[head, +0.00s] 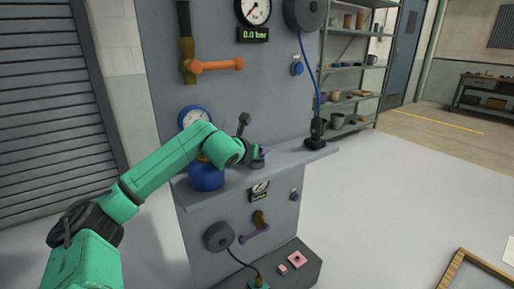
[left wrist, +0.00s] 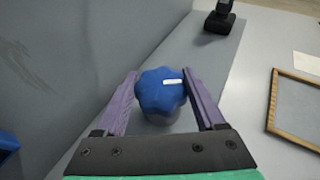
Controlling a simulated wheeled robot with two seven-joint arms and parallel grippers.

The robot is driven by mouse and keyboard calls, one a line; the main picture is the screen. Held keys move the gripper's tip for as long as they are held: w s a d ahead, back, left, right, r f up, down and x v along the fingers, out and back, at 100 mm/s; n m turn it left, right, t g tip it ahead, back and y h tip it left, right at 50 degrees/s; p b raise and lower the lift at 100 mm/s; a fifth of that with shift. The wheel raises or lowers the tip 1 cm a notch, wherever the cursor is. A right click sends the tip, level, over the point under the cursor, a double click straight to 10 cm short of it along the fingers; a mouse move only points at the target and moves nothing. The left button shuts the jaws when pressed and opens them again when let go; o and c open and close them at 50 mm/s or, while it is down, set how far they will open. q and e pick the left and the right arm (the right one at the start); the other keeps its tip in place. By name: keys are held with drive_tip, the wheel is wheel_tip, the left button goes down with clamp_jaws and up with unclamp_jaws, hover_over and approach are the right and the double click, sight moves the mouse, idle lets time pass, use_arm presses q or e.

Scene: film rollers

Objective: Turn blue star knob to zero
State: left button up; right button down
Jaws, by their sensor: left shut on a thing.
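The blue star knob (left wrist: 158,100) shows in the left wrist view, a lobed blue cap with a white mark on its top pointing right, above a grey base. My left gripper (left wrist: 163,78) has its purple fingers on either side of the knob and is shut on it. In the head view my left gripper (head: 262,153) is low over the panel's shelf, and the knob's blue cap is hidden behind it. No scale or zero mark can be made out around the knob. My right gripper is in neither view.
The grey shelf (head: 290,157) carries a blue round body (head: 206,177) left of my gripper and a black hose fitting (head: 316,139) to the right. An orange lever (head: 215,65) and a gauge reading 0.0 (head: 254,35) are above. A wooden frame (head: 480,268) lies at lower right.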

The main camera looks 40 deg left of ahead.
use_arm(q)
drive_tip(key=shift+d+r+n+y, duration=0.1)
drive_tip(key=shift+n+y, duration=0.4)
drive_tip(key=n+g+y+b, duration=0.2)
drive_tip(key=n+y, duration=0.1)
drive_tip(key=shift+n+y, duration=0.3)
drive_tip(key=shift+y, duration=0.1)
drive_tip(key=n+g+y+b, duration=0.2)
drive_tip(key=n+g+b, duration=0.1)
drive_tip(key=shift+n+g+y, duration=0.3)
drive_tip(key=shift+y, duration=0.1)
drive_tip(key=shift+n+g+y, duration=0.4)
drive_tip(key=shift+n+g, duration=0.8)
drive_tip(key=shift+g, duration=0.1)
drive_tip(key=shift+n+g+y, duration=0.3)
drive_tip(key=shift+n+g, duration=0.1)
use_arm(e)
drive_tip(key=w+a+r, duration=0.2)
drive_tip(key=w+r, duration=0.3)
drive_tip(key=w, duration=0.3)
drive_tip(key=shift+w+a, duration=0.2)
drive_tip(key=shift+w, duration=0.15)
use_arm(q)
drive_tip(key=shift+f, duration=0.2)
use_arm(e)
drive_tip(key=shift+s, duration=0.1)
